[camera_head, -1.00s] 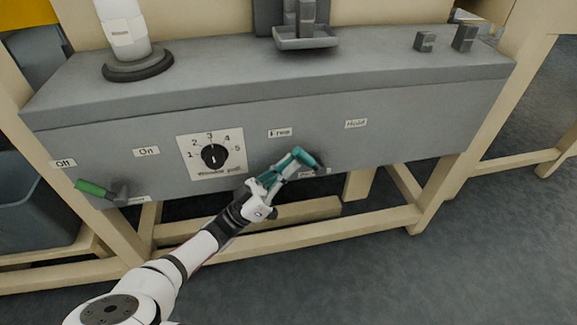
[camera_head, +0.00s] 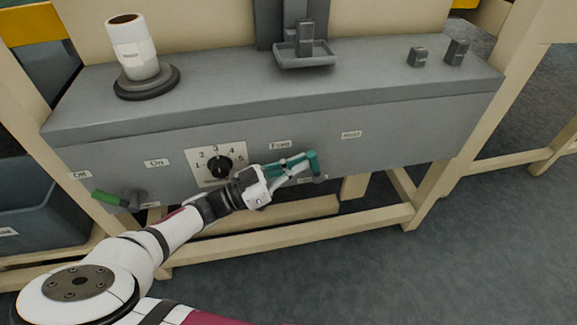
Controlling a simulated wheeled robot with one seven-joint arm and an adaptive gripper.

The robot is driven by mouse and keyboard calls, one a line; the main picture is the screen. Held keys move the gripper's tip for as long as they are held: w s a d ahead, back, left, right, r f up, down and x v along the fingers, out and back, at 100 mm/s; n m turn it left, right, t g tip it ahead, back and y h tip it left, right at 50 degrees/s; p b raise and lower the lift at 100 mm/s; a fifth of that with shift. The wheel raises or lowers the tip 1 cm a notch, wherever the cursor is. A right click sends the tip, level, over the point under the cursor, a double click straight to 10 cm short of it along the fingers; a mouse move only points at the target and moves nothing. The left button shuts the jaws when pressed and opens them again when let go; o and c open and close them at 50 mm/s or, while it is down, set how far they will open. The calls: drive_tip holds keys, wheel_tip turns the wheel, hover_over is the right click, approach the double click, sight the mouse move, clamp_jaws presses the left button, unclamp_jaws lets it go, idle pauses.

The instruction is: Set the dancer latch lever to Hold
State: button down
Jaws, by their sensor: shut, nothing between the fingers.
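A numbered dial (camera_head: 219,167) and a green-handled On/Off lever (camera_head: 109,198) are left on the cabinet front (camera_head: 420,125). A white roll (camera_head: 133,45) stands on top. Wooden rails (camera_head: 300,233) run below. The front right of the lever is clear.

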sight(309, 157)
drive_tip(key=d+y+p, duration=0.1)
drive_tip(key=p, duration=0.1)
drive_tip(key=d+r+g+y+p, duration=0.1)
drive_tip(key=y+p, duration=0.1)
drive_tip(key=d+r+m+g+y+p, duration=0.1)
drive_tip(key=y+p, duration=0.1)
drive_tip(key=shift+w+d+r, duration=0.15)
drive_tip(key=shift+w+r, duration=0.1)
drive_tip(key=shift+w, duration=0.15)
drive_tip(key=y+p, duration=0.1)
drive_tip(key=d+g+y+p, duration=0.1)
drive_tip(key=shift+w+d+m+p, duration=0.25)
drive_tip(key=shift+d+m+p, duration=0.05)
drive_tip(key=shift+p, duration=0.1)
drive_tip(key=shift+w+d+f+g+y+p, duration=0.15)
drive_tip(key=shift+d+g+y+p, duration=0.15)
drive_tip(key=shift+d+y+p, duration=0.3)
drive_tip(key=shift+w+d+f+g+y+p, duration=0.15)
drive_tip(key=shift+d+g+y+p, duration=0.25)
drive_tip(key=shift+y, duration=0.4)
drive_tip(key=shift+a, duration=0.15)
